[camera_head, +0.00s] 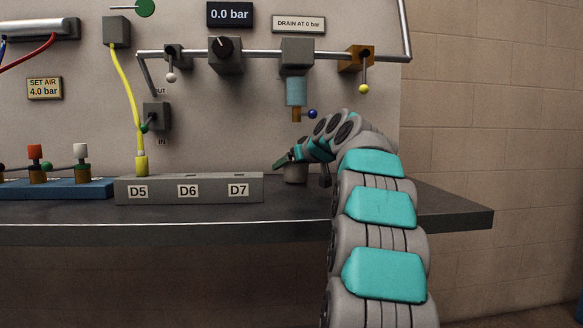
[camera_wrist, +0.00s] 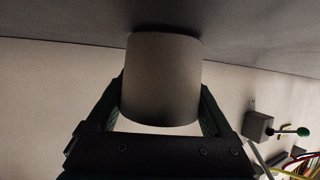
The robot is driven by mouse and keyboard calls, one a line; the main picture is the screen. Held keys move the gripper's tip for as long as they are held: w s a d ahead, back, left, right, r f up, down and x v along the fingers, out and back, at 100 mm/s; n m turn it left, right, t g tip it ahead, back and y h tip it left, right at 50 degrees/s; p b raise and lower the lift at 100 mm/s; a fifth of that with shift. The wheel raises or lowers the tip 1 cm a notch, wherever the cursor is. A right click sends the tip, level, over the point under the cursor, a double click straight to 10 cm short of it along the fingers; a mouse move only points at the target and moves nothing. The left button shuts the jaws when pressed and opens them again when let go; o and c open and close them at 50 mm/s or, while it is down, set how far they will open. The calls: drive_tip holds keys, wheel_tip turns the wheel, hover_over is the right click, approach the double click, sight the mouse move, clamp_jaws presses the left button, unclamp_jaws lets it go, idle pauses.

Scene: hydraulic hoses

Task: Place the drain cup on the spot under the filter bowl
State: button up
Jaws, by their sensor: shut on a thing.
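The drain cup is a plain grey cylinder (camera_wrist: 160,80) between the two fingers of my gripper (camera_wrist: 162,95) in the wrist view. My gripper is shut on its sides. In the head view the cup (camera_head: 295,175) shows only in part below my gripper (camera_head: 287,162), at the bench top behind the block's right end. The filter bowl (camera_head: 296,91) is a light blue cylinder with a brass drain below it, above the cup in the picture. The wrist view is turned over, with the bench at the top; whether the cup touches it I cannot tell. The spot is hidden.
A grey block (camera_head: 188,188) labelled D5, D6 and D7 stands on the dark bench (camera_head: 450,205), left of my gripper. A blue-knobbed lever (camera_head: 312,114) sits beside the bowl's drain, close above my wrist. The bench to the right of my arm is clear.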

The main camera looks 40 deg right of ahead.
drive_tip(key=shift+f, duration=0.1)
drive_tip(key=shift+f, duration=0.15)
drive_tip(key=o, duration=1.1)
drive_tip(key=shift+s+r, duration=0.1)
drive_tip(key=shift+r, duration=0.2)
drive_tip(key=v, duration=1.1)
drive_tip(key=shift+s+a+r, duration=0.1)
drive_tip(key=shift+s+a, duration=0.05)
drive_tip(key=shift+s, duration=0.25)
